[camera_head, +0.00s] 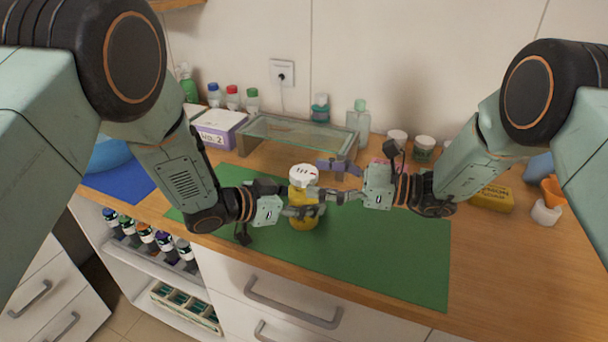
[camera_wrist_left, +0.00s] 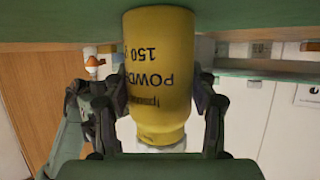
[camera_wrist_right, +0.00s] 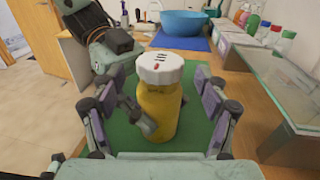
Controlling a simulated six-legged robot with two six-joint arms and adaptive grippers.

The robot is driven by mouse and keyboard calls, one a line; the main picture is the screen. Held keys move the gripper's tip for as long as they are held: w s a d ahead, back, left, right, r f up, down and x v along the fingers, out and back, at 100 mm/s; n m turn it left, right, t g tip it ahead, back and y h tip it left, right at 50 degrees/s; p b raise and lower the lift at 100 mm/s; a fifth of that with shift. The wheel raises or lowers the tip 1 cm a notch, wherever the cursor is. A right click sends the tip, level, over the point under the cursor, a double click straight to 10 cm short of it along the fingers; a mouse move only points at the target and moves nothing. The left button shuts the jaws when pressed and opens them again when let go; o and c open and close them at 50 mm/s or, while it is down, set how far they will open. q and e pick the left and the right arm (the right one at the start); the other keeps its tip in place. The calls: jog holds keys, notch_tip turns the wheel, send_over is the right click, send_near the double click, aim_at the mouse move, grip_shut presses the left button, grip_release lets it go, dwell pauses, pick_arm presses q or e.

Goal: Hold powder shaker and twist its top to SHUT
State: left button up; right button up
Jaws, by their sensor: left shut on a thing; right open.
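The powder shaker is a yellow bottle (camera_head: 304,216) with a white top (camera_head: 303,175), standing upright over the green mat (camera_head: 385,252). My left gripper (camera_head: 302,211) is shut on its yellow body from the left. The left wrist view shows the yellow body (camera_wrist_left: 158,75) upside down between the fingers, with "POWDER 150" printed on it. My right gripper (camera_head: 325,180) is open at the right of the shaker, near top height. In the right wrist view its fingers (camera_wrist_right: 165,112) spread on both sides of the shaker, and the white top (camera_wrist_right: 160,68) shows red and dark marks.
A glass-topped stand (camera_head: 295,135) is behind the shaker, with a purple-and-white box (camera_head: 217,130) to its left. Several bottles and jars line the wall. A yellow box (camera_head: 492,198) and an orange item (camera_head: 552,190) are at right. The mat's right part is clear.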

aim_at(304, 172)
jog(key=shift+x, duration=1.8)
jog(key=shift+a, duration=0.1)
jog(key=shift+c, duration=0.4)
jog(key=c, duration=1.1)
jog(key=shift+c, duration=0.2)
